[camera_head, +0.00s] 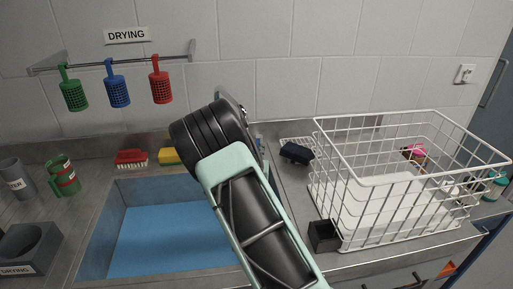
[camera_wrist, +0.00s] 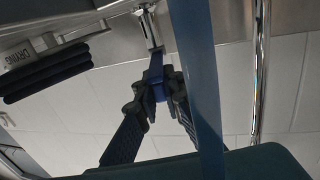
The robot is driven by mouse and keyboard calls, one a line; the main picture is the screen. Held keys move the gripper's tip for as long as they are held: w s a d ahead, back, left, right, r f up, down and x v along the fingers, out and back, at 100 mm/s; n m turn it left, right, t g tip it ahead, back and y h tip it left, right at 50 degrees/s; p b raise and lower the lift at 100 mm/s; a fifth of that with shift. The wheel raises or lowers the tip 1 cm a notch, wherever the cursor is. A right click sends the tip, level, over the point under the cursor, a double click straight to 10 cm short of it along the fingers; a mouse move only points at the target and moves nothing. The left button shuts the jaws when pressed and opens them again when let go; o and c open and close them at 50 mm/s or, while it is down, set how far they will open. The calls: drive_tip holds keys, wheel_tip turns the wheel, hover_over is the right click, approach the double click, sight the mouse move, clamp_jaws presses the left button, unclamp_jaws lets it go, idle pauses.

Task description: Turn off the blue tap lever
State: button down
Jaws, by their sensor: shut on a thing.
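The blue tap lever (camera_wrist: 154,72) shows in the wrist view on a chrome stem (camera_wrist: 150,28). My gripper (camera_wrist: 160,90) is shut on the lever, with one dark finger on each side of it. In the head view my arm hides the gripper, the lever and most of the tap; only a bit of chrome shows behind my wrist. The sink (camera_head: 165,240) with its blue bottom lies beside and below my arm.
A white wire basket (camera_head: 345,215) stands right of my arm. A red brush (camera_head: 131,157) and a yellow sponge (camera_head: 169,156) lie behind the sink. Green, blue and red holders hang from a wall rail (camera_head: 110,62). A blue strip (camera_wrist: 198,70) crosses the wrist view close by.

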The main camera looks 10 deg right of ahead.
drive_tip(key=shift+s+d+r+n+t+y+b, duration=0.1)
drive_tip(key=shift+d+n+y+b, duration=0.4)
drive_tip(key=shift+y+b, duration=0.4)
drive_tip(key=shift+w+d+f+n+t+y+b, duration=0.1)
drive_tip(key=shift+d+n+y+b, duration=0.15)
drive_tip(key=shift+n+y+b, duration=0.45)
drive_tip(key=shift+s+d+r+n+t+y+b, duration=0.1)
drive_tip(key=shift+d+n+y+b, duration=0.3)
drive_tip(key=shift+y+b, duration=0.6)
drive_tip(key=c, duration=2)
unclamp_jaws()
drive_tip(key=shift+c, duration=0.2)
drive_tip(key=s, duration=0.7)
drive_tip(key=shift+s, duration=0.3)
